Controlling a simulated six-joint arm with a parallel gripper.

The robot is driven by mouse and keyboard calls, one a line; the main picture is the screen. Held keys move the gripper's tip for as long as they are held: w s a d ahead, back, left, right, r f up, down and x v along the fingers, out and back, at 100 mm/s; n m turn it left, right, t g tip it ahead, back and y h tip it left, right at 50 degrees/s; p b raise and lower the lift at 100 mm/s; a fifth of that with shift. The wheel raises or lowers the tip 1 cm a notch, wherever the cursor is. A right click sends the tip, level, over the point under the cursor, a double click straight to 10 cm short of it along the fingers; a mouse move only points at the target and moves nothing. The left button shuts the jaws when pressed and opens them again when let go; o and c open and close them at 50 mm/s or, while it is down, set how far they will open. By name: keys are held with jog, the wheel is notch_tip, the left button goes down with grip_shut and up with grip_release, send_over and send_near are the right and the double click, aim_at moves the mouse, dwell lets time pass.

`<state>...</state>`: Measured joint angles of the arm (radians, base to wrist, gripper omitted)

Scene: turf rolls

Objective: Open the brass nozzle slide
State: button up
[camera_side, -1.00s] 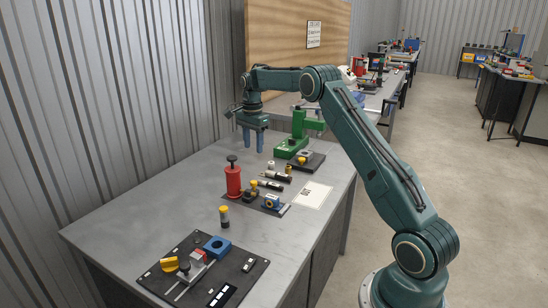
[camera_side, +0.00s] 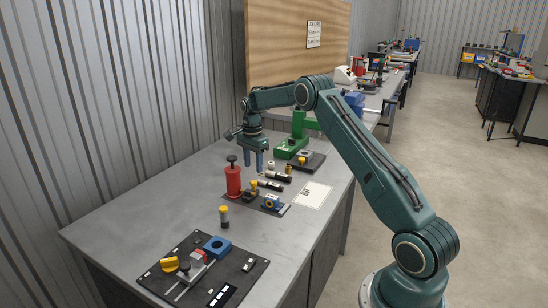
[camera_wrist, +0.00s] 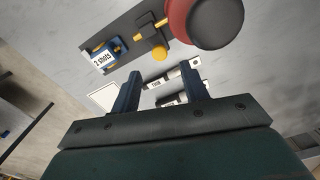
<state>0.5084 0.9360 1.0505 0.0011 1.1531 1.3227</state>
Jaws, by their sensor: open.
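A small dark slide fitting with yellow ends (camera_wrist: 154,42) stands beside the red cylinder (camera_wrist: 200,18); I cannot tell for sure that it is the brass nozzle slide. In the side view this fitting (camera_side: 250,194) is on a dark plate (camera_side: 284,210), between the red cylinder (camera_side: 233,181) and a blue block (camera_side: 271,202). My gripper (camera_side: 254,167) is open and empty, above the table behind the red cylinder. In the wrist view my gripper (camera_wrist: 160,85) points toward two labelled tubes (camera_wrist: 160,80), apart from the slide fitting. How far the slide is open is too small to tell.
A green stand (camera_side: 294,143) and a dark plate with small parts (camera_side: 314,160) are at the back right. A yellow-capped cylinder (camera_side: 224,217) and a black board (camera_side: 190,285) are nearer the camera. The table's left side is clear.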

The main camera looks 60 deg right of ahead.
aim_at(254, 182)
jog(key=shift+f, duration=3.3)
jog(key=shift+c, duration=0.5)
